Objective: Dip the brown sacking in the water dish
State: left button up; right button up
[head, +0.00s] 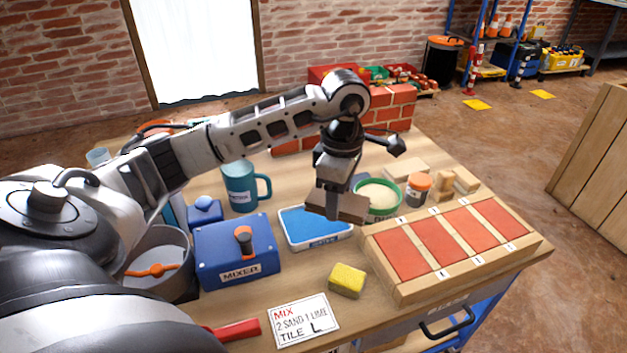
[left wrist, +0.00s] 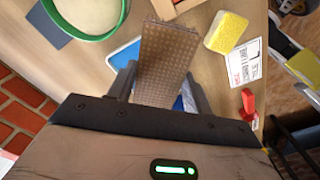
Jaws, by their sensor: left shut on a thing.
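My left gripper (head: 333,200) is shut on the brown sacking (head: 350,208), a flat brown piece with a woven, dotted face in the left wrist view (left wrist: 168,55). In that view my gripper fingers (left wrist: 158,88) lie on either side of it. The water dish (head: 304,240) is a shallow blue tray with a pale rim, labelled at its front. The sacking hangs over the dish's right side; I cannot tell the exact gap to the water. The dish shows partly in the left wrist view (left wrist: 124,55), mostly hidden by the sacking. My right gripper is not in view.
A green bowl of pale powder (head: 379,196) and a wooden frame with red tiles (head: 464,238) stand close on the right. A blue MIXER box (head: 228,262) and a teal mug (head: 240,187) are left. A yellow sponge (head: 347,280) and a sign (head: 304,319) lie in front.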

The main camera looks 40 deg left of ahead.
aim_at(314, 188)
pick_arm(q)
jog(key=a+n, duration=0.1)
jog(key=n, duration=0.1)
jog(key=a+n, duration=0.3)
jog(key=n, duration=0.2)
jog(key=shift+s+a+f, duration=0.2)
jog(key=shift+s+a, duration=0.1)
jog(key=shift+a+f+n, duration=0.2)
jog(key=shift+a+n, duration=0.2)
jog(key=shift+n, duration=0.3)
jog(key=shift+f+b, duration=0.5)
jog(key=shift+f, duration=0.15)
notch_tip(314, 188, down, 3)
jog(key=b, duration=0.2)
jog(key=shift+b, duration=0.3)
jog(key=shift+f+b, duration=0.35)
jog(key=shift+f, duration=0.5)
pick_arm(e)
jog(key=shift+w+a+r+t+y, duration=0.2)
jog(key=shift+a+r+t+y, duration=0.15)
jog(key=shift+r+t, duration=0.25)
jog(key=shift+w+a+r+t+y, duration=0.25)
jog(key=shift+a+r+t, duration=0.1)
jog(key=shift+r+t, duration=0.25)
pick_arm(q)
jog(key=shift+f, duration=0.15)
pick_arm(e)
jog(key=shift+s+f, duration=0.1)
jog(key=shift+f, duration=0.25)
